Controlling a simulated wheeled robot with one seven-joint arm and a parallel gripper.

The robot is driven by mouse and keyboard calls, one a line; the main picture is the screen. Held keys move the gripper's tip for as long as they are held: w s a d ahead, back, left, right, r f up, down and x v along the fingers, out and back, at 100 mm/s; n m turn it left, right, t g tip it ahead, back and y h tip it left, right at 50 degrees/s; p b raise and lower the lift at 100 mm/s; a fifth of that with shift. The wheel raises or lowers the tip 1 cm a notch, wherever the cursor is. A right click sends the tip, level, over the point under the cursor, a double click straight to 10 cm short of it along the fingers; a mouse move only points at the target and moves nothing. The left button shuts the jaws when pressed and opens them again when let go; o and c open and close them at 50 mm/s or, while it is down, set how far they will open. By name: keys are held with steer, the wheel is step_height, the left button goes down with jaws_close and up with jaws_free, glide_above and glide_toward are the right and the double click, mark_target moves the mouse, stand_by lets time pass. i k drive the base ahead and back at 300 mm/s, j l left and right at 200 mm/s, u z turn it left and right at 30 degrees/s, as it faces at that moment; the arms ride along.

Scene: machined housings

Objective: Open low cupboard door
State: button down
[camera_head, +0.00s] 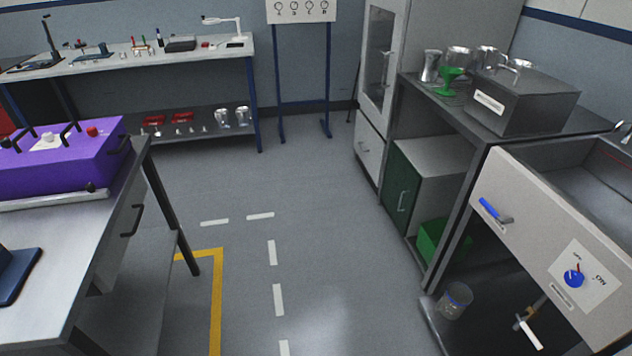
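A dark green cupboard door (397,176) with a pale vertical handle (402,200) stands low under the counter on the right. It faces the aisle and looks shut against its white cupboard body (437,160). Behind it, a tall white cabinet (379,60) has a glazed upper door and a low white front (369,146) with a small handle; that front also looks shut. My gripper is not in view.
Grey floor (245,240) with dashed white and yellow lines is clear in the middle. A steel table (75,245) with a purple machine (60,165) stands left. A green bin (440,240), glass jar (455,301) and sink unit (540,235) are at right.

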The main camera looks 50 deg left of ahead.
mark_target(402, 184)
steer(key=u, duration=0.9)
steer(key=i+j, duration=0.25)
steer(key=i, duration=0.65)
steer(key=i+j+u, duration=0.15)
steer(key=i+j, duration=0.15)
steer(key=i, duration=0.65)
steer(key=i+j, duration=0.15)
steer(key=i, duration=0.75)
steer(key=i+j+u, duration=0.1)
steer(key=i, duration=0.8)
